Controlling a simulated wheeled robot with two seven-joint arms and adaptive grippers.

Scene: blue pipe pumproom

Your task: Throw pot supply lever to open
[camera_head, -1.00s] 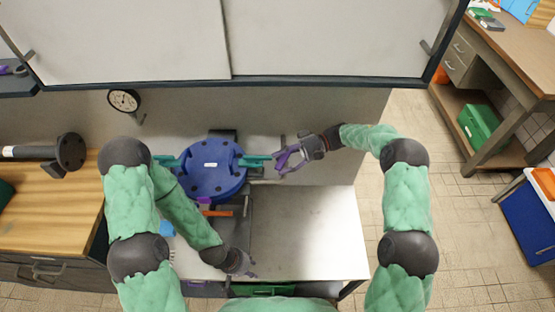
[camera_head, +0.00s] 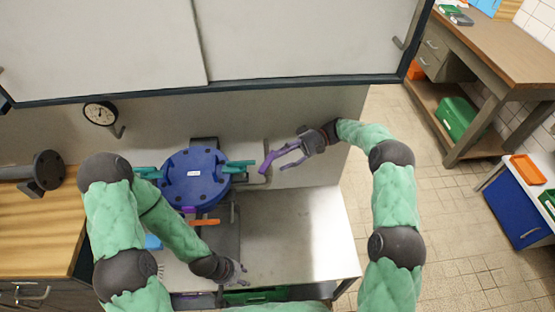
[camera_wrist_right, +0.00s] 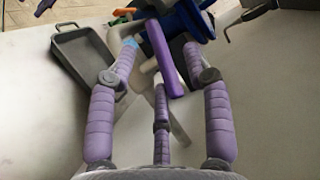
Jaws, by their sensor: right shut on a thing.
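A bright purple lever (camera_head: 280,156) stands by the wall, just right of the blue round flange (camera_head: 195,178) and its right teal handle (camera_head: 240,167). My right gripper (camera_head: 284,158) is at this lever. In the right wrist view the purple lever (camera_wrist_right: 162,52) lies between the lilac fingertips of my right gripper (camera_wrist_right: 160,65), which is shut on it. The lever's base is partly hidden. My left gripper (camera_head: 238,272) is low over the bench, away from the lever. Its fingers are too small to read. No label naming the lever can be read.
An orange handle (camera_head: 204,222) is below the flange. A grey tray (camera_wrist_right: 85,50) shows in the right wrist view. The metal bench top (camera_head: 300,235) is clear at right. A wall cabinet (camera_head: 300,45) overhangs above.

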